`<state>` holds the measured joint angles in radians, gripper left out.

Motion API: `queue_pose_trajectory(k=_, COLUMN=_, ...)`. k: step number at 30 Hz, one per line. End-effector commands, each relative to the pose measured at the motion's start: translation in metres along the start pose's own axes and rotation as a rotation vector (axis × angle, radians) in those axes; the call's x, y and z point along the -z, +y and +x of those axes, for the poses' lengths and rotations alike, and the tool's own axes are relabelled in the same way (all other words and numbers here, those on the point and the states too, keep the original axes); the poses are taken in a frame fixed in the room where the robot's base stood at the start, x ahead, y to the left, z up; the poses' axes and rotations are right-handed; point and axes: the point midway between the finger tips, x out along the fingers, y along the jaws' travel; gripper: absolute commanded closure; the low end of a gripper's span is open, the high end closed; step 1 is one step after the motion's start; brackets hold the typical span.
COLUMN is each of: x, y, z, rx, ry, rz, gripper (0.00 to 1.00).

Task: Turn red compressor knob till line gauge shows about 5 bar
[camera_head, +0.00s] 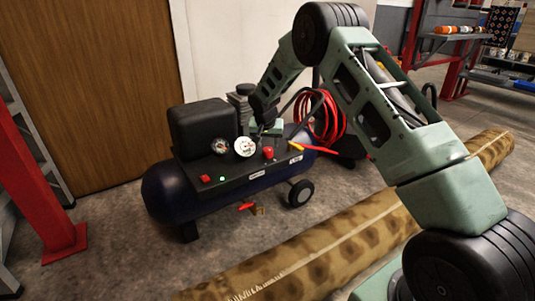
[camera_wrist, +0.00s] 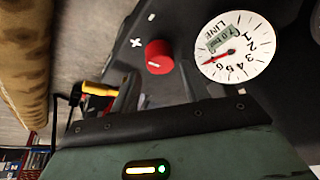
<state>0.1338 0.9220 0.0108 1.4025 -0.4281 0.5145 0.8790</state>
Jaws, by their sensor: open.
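The red knob (camera_head: 268,152) sits on the compressor's dark panel, right of the white line gauge (camera_head: 245,147). In the wrist view the red knob (camera_wrist: 158,56) is at upper middle. The line gauge (camera_wrist: 235,47) is right of it, tilted, with a red needle toward its lower left; I cannot read the value surely. The compressor tank (camera_head: 165,193) is dark blue. My gripper (camera_head: 262,128) is just above the panel near the knob and gauge. In the wrist view my gripper (camera_wrist: 158,90) is open, its dark fingers apart below the knob, not around it.
A second gauge (camera_head: 219,146), a red switch (camera_head: 205,179) and a green light (camera_head: 222,178) are on the panel. A yellow handle (camera_head: 297,146) is right of the knob. A red hose coil (camera_head: 328,118) hangs behind. A rolled rug (camera_head: 345,245) lies in front.

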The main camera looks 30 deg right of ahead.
Motion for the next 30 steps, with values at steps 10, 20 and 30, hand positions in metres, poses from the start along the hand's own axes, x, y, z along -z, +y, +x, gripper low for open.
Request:
queue_pose_trajectory(k=10, x=0.0, y=0.0, z=0.032, rx=0.001, ry=0.0, rz=0.0, gripper=0.54)
queue_pose_trajectory(k=20, x=0.0, y=-0.001, z=0.032, rx=0.001, ry=0.0, rz=-0.001, gripper=0.74)
queue_pose_trajectory(k=30, x=0.001, y=0.0, z=0.031, rx=0.006, ry=-0.001, rz=-0.018, gripper=0.86)
